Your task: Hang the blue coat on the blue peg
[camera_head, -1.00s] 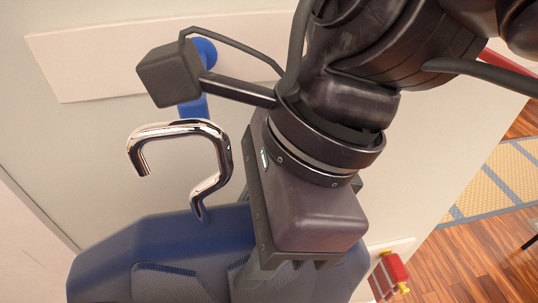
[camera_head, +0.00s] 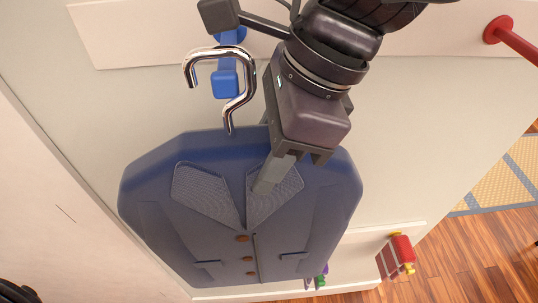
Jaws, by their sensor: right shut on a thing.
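The blue coat (camera_head: 215,230), a flat jacket shape with a metal hook (camera_head: 246,75) at its top, hangs upright in front of the pale wall. My right gripper (camera_head: 272,174) is shut on the coat near its collar. The blue peg (camera_head: 226,84) sticks out of the board; its end shows inside the curve of the hook, and the hook's top crosses in front of its shaft. I cannot tell whether the hook rests on the peg or only hovers over it. My left gripper is not in view.
A red peg (camera_head: 498,30) sticks out of the same pale board (camera_head: 430,32) at the upper right. A red item (camera_head: 402,250) with yellow parts is at a lower board on the right. Small coloured items (camera_head: 320,280) show below the coat. Wooden floor and a mat lie at the right.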

